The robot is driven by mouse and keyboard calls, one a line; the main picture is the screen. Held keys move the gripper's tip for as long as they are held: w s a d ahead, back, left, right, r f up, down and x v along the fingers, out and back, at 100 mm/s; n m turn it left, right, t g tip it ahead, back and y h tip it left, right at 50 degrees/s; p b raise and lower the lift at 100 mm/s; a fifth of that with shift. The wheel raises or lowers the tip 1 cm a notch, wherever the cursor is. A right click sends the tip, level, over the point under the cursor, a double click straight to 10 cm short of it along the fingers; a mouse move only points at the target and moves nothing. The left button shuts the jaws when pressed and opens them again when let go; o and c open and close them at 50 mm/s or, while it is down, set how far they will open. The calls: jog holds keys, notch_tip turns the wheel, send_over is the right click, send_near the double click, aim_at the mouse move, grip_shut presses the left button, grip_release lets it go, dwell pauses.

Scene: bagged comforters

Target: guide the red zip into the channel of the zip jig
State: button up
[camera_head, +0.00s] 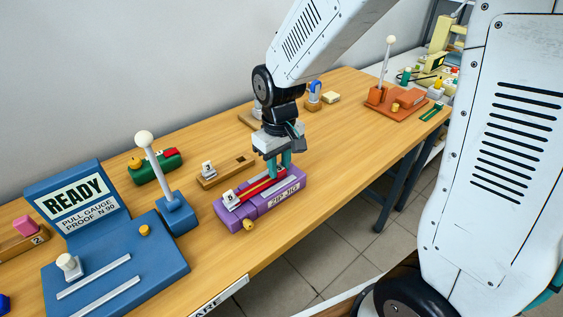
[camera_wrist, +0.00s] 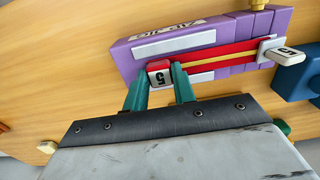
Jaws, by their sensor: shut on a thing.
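The purple zip jig (camera_head: 262,212) stands on the wooden table in the head view; it also shows in the wrist view (camera_wrist: 125,62). The red zip (camera_head: 258,188), with a yellow line along it, lies lengthwise along the jig's top; it also shows in the wrist view (camera_wrist: 215,60). I cannot tell how deep it sits in the channel. A white tag marked 5 (camera_wrist: 285,54) is at its far end from my gripper. My gripper (camera_head: 279,170) points down at the jig's right end.
A blue pull gauge (camera_head: 115,262) reading READY stands left of the jig, its white-knobbed lever (camera_head: 146,140) upright. A wooden holder marked 3 (camera_head: 226,172) lies just behind the jig. An orange lever fixture (camera_head: 395,102) stands far right. Table between is mostly clear.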

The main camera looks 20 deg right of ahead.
jog(key=shift+f, duration=0.15)
dwell(0.3)
jog(key=o, duration=1.7)
jog(key=shift+c, duration=0.2)
jog(key=shift+r, duration=3.5)
jog(key=shift+r, duration=0.1)
notch_tip(320, 180, up, 8)
jog(key=s+d+m, duration=0.1)
jog(key=s+d, duration=0.2)
jog(key=s, duration=0.7)
jog(key=s+d+m+t, duration=0.1)
jog(key=s+d, duration=0.3)
jog(key=s, duration=0.6)
jog(key=shift+s+r+m, duration=0.15)
jog(key=shift+s+m, duration=0.15)
jog(key=shift+m, duration=0.5)
